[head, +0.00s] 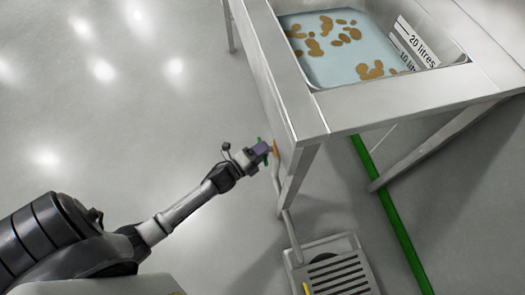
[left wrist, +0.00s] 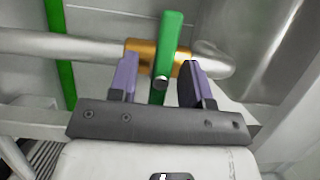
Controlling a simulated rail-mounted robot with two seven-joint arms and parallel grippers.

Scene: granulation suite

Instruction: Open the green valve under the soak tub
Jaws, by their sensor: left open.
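The soak tub (head: 313,84) is set in a metal stand at the top right of the head view. It holds water with brown pieces floating in it. In the left wrist view, the green valve handle (left wrist: 170,32) stands crosswise to a silver pipe, in front of a brass valve body (left wrist: 141,48). My left gripper (left wrist: 158,68) is open, with its purple fingers on either side of the handle and gaps visible beside it. In the head view, my left gripper (head: 264,149) is beside the stand's near leg and mostly hides the handle. My right gripper is not in view.
The metal stand (head: 283,75) has legs close to my left gripper. A pipe (head: 291,236) runs down to a grated floor drain (head: 338,280). A green strip (head: 392,213) crosses under the stand. The floor at left is clear.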

